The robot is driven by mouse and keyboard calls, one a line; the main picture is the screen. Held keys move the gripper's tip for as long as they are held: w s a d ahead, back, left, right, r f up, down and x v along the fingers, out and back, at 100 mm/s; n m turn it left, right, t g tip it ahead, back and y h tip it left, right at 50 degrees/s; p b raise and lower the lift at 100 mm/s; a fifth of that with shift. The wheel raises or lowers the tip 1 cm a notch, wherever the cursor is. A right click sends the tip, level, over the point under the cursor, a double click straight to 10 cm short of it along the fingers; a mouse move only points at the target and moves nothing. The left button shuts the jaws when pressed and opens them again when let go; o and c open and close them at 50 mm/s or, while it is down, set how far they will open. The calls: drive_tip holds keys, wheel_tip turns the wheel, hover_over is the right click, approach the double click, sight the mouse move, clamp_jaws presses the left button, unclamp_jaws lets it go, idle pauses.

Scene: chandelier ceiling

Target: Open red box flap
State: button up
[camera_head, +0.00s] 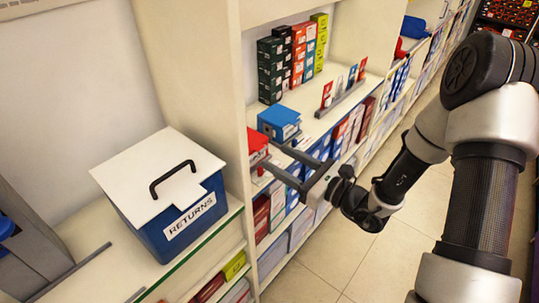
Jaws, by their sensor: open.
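A small red box (257,141) with a white label on its front sits at the left end of the shelf, partly hidden by the cream side panel. Its flap cannot be told apart clearly at this size. My gripper (268,154) is open, with its two long grey fingers pointing left towards the front of the red box. The fingertips are very near the box; I cannot tell whether they touch it. Nothing shows between the fingers.
A blue box (279,122) stands just right of the red box, close to the upper finger. A white-lidded RETURNS bin (168,193) stands on the left counter beyond the panel. Stacked small boxes (271,70) stand behind. The tiled floor (352,262) is clear.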

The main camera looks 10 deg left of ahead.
drive_tip(key=shift+x, duration=2.2)
drive_tip(key=shift+c, duration=0.4)
